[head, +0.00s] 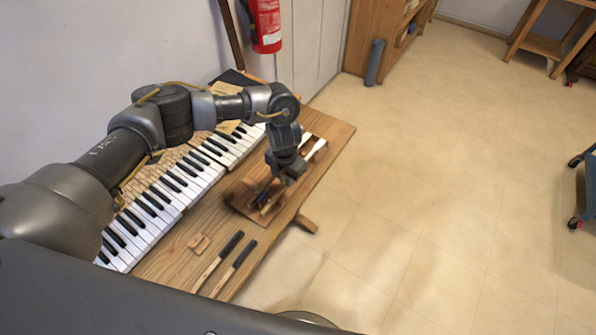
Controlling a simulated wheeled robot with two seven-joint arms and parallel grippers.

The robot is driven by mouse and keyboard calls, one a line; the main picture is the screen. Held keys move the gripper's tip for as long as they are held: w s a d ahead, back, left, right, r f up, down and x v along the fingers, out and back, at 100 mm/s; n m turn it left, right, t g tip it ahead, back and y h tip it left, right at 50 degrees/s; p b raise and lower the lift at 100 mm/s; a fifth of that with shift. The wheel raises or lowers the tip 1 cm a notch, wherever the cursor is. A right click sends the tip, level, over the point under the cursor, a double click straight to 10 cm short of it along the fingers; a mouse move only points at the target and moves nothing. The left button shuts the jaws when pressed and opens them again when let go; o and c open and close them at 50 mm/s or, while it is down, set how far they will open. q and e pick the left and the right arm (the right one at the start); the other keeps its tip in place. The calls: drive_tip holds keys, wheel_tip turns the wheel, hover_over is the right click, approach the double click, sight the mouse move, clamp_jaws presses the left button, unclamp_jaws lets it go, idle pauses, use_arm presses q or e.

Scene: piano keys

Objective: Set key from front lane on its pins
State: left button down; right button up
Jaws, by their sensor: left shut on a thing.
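The keyboard (165,200) with white and black keys lies along the left of the wooden bench. A brown wooden board or tray (248,211) lies to its right, with white-topped loose keys (315,150) at its far end. My left gripper (270,191) points down over the near part of this board. It is shut on what looks like a wooden key (268,206), low over the board. The fingers and shadow hide much of this key, and I cannot tell whether it touches the board. The pins cannot be made out. My right gripper is not in view.
My left arm crosses above the keyboard. A fire extinguisher (265,25) hangs on the wall behind. The floor (430,210) right of the bench is clear.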

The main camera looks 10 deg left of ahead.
use_arm(q)
drive_tip(key=shift+r+p, duration=1)
drive_tip(key=shift+r, duration=0.7)
drive_tip(key=shift+r, duration=0.1)
wheel_tip(320, 180, up, 5)
drive_tip(key=p, duration=0.3)
